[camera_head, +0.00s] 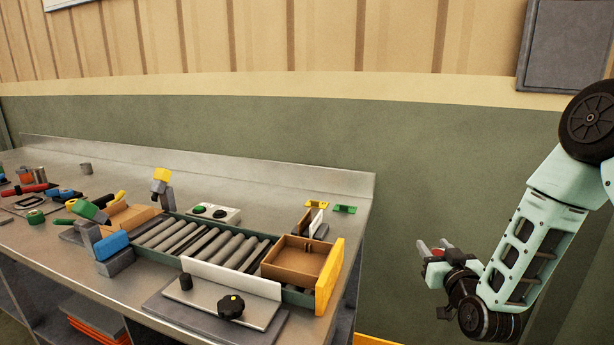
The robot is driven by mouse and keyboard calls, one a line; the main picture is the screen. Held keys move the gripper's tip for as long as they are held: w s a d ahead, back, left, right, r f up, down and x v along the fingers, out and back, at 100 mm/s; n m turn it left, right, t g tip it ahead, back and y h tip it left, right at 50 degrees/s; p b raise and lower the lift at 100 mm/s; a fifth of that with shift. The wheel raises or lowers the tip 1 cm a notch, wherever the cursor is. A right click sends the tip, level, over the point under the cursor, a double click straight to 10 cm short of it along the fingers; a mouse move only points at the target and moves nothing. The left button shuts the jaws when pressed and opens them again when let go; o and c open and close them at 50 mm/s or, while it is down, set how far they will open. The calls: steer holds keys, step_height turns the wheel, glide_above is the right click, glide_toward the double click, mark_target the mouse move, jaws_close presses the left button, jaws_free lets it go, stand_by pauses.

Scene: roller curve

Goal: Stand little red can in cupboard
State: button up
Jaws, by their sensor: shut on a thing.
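My gripper (432,250) is at the right, in front of the green wall and clear of the bench's right end. It is shut on a small red thing, which looks like the little red can (437,252). Only a small patch of red shows between the fingers; the rest is hidden, so its tilt is unclear. No cupboard can be made out for certain. A grey panel or box (565,45) is on the wall at the upper right, and I cannot tell whether it is a cupboard.
A metal bench (290,180) along the wall carries a roller conveyor (205,243), a brown tray (300,262), a yellow end plate (329,275) and a black knob (231,306). Tools and rolls crowd its left end. Orange sheets (97,330) lie on a shelf below.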

steer(key=s+d+f, duration=0.2)
steer(key=s+f, duration=0.1)
steer(key=f, duration=0.3)
steer(key=s+d+f, duration=0.3)
steer(key=s+f, duration=0.1)
steer(key=f, duration=0.3)
steer(key=s+a+f, duration=0.2)
steer(key=s+f, duration=0.3)
steer(key=s, duration=0.4)
steer(key=shift+s+m+h, duration=0.3)
steer(key=shift+a, duration=0.1)
